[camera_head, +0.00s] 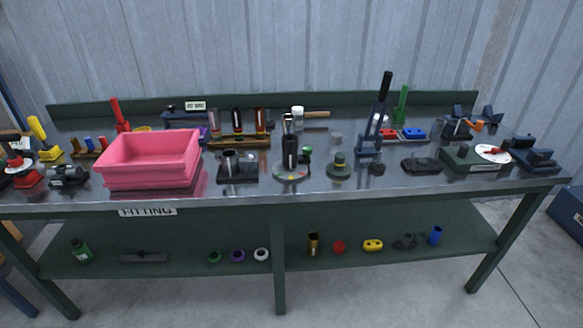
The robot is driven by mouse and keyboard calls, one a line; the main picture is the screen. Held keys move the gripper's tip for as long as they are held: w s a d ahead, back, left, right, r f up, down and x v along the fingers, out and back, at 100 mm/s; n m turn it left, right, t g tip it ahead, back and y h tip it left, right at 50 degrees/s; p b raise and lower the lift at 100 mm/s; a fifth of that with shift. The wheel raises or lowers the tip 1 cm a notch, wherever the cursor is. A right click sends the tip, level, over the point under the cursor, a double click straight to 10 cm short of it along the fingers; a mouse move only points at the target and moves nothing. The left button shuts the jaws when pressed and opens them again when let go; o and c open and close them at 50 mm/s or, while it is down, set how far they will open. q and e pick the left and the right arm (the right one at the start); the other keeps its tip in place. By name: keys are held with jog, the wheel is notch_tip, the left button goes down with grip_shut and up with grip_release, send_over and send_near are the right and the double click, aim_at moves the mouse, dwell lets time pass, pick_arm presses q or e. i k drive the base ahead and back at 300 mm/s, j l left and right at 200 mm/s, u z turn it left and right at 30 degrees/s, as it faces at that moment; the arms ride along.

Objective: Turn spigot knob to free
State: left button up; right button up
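I cannot tell for sure which part is the spigot knob. A white dial with a red pointer (492,152) sits on a dark green block (463,158) at the right of the bench. A similar white disc with a red part (19,163) stands at the far left. A green knob-like piece (307,153) shows near the middle, beside a black upright cylinder (290,152) on a round grey plate. Any free or locked markings are too small to read. Neither of my grippers is in view.
A pink bin (150,170) stands on the metal bench top (330,197), left of middle. A tall dark blue lever tool (380,115) rises right of middle. Small fixtures crowd the bench; its front strip is mostly clear. A lower shelf (190,240) holds loose parts.

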aim_at(307, 149)
jog(key=i+l, duration=0.15)
jog(key=l, duration=0.25)
jog(key=i+l, duration=0.2)
jog(key=l, duration=0.15)
jog(key=i+l, duration=0.15)
jog(key=l, duration=0.25)
jog(key=i+l+u, duration=0.1)
jog(key=l, duration=0.25)
jog(key=i+l, duration=0.25)
jog(key=l, duration=0.15)
jog(key=i+l, duration=0.15)
jog(key=l, duration=0.25)
